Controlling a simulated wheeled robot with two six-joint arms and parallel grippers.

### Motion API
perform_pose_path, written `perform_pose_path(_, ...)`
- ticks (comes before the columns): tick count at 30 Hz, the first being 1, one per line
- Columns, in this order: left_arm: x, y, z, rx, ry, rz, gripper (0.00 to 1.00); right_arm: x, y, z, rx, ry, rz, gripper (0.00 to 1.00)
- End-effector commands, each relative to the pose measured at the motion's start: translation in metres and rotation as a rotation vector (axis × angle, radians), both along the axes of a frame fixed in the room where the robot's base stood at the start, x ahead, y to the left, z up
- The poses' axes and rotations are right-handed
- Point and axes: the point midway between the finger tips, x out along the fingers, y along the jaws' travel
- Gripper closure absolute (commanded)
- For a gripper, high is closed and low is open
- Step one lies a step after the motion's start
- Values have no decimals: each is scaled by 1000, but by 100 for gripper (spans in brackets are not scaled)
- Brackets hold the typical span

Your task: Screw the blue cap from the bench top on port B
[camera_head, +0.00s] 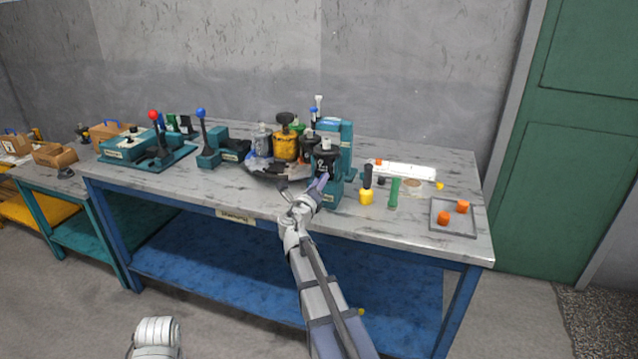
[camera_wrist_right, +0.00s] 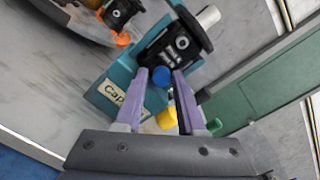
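The blue cap (camera_wrist_right: 161,77) shows between my right gripper's fingertips (camera_wrist_right: 161,72) in the right wrist view, in front of the black motor's (camera_wrist_right: 182,42) face. I cannot tell whether the fingers touch the cap or whether it sits on a port. In the head view my right gripper (camera_head: 321,183) is close in front of the black motor (camera_head: 325,160) on its teal stand (camera_head: 346,140); the cap is hidden there. I cannot read which port is B. Of my left arm only a pale link shows at the bottom; its gripper is out of view.
The bench top (camera_head: 400,218) carries a grey tray (camera_head: 468,231) with orange caps, a yellow-and-black item (camera_head: 367,190), a green cylinder (camera_head: 394,192) and a yellow container (camera_head: 285,147). Levers stand at left. The bench's front right is fairly clear.

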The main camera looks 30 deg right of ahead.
Motion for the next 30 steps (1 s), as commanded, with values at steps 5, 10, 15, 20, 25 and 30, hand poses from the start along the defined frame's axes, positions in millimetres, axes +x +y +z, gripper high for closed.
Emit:
perform_pose_path(5, 0, 0, -1, 0, 0, 0, 50, -7, -4, -2, 6, 0, -15, 57)
perform_pose_path(10, 0, 0, -2, 0, 0, 0, 50, -9, -5, -3, 7, -1, -15, 57)
perform_pose_path(15, 0, 0, -3, 0, 0, 0, 50, -12, -7, -4, 6, 0, -17, 57)
perform_pose_path(20, 0, 0, -3, 0, 0, 0, 50, -13, -8, -4, 6, 0, -18, 57)
perform_pose_path(25, 0, 0, -3, 0, 0, 0, 50, -14, -8, -5, 6, 1, -18, 74)
perform_pose_path(30, 0, 0, -3, 0, 0, 0, 50, -13, -9, -4, 6, 0, -18, 93)
